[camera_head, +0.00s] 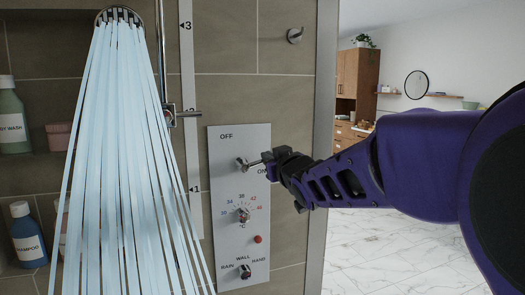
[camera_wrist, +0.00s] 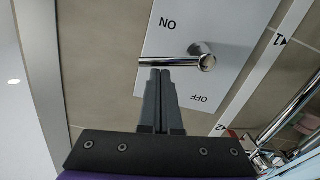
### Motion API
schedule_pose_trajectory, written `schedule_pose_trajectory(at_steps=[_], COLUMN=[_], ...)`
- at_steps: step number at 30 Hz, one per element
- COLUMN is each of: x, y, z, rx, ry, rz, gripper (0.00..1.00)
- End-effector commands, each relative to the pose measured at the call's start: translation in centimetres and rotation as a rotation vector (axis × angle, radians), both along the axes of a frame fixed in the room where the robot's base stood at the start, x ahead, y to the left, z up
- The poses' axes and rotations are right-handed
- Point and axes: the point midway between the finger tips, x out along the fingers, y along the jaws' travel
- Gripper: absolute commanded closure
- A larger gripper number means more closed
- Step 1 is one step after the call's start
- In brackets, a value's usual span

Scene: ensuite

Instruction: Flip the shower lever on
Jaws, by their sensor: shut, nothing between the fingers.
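The shower lever (camera_head: 248,163) is a metal handle on a pale control panel (camera_head: 226,180), between an OFF label above and an ON label at lower right. It points right, close to the ON label. The wrist view shows the panel upside down, with the lever (camera_wrist: 175,61) lying roughly level from its round pivot. My gripper (camera_head: 268,157) is at the lever's free end. In the wrist view its fingers (camera_wrist: 160,72) are shut together and empty, on the OFF side of the lever; they touch it or nearly so. Light-blue water streams (camera_head: 125,150) pour from the shower head (camera_head: 119,15).
A temperature dial (camera_head: 243,214), a red button (camera_head: 258,239) and a RAIN/WALL/HAND selector (camera_head: 244,271) sit lower on the panel. A vertical rail (camera_head: 162,60) stands left of it. Bottles (camera_head: 27,235) stand in niches at far left. Open marble floor (camera_head: 390,250) lies right.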

Motion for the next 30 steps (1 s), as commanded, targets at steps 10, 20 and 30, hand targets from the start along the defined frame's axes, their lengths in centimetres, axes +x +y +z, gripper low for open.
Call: schedule_pose_trajectory(at_steps=[10, 20, 30], x=[0.1, 0.1, 0.1], y=[-0.4, -0.4, -0.4], z=[-1.1, -1.3, -1.3], rx=[0.086, 0.084, 0.083], ry=[0.028, 0.027, 0.027], rz=[0.001, 0.0, 0.001], gripper=[1.0, 1.0, 1.0])
